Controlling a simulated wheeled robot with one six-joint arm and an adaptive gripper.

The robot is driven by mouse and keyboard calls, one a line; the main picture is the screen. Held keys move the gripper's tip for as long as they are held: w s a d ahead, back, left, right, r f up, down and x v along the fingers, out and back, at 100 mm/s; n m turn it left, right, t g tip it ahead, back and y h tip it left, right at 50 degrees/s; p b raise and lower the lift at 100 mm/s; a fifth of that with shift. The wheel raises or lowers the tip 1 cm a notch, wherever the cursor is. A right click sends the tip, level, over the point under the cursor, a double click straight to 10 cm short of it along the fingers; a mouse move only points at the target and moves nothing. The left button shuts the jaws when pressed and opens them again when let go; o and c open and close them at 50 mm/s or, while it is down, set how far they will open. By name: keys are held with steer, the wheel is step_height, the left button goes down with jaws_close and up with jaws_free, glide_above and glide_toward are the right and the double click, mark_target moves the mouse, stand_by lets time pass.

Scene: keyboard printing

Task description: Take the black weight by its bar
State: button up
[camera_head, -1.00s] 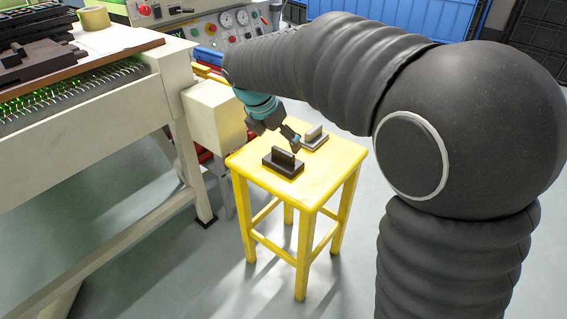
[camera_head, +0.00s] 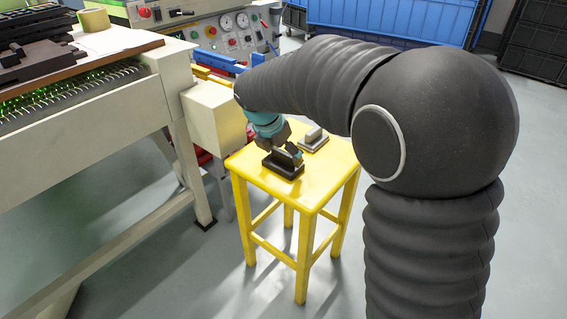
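The black weight (camera_head: 283,168) is a dark block with an upright bar along its top. It sits on the seat of the yellow stool (camera_head: 318,188), near the front left. My gripper (camera_head: 290,153) is down at the weight's bar, just over and behind it. The fingers are small and partly hidden, so I cannot tell whether they are open or closed on the bar. The weight's base rests on the stool.
A grey weight (camera_head: 313,141) of similar shape sits behind and right on the same stool. A machine table (camera_head: 110,120) stands at the left, with a cream box (camera_head: 213,117) close to the stool. The floor in front is clear.

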mark_target(283, 152)
steer(key=shift+r, duration=0.1)
steer(key=c, duration=1.1)
steer(key=shift+o, duration=0.2)
steer(key=shift+r+p, duration=0.35)
steer(key=shift+r, duration=1.15)
steer(key=s+d+r+p, duration=0.1)
steer(key=s+d+r, duration=0.3)
steer(key=d+r, duration=0.4)
steer(key=d, duration=0.2)
steer(key=shift+s+d, duration=0.35)
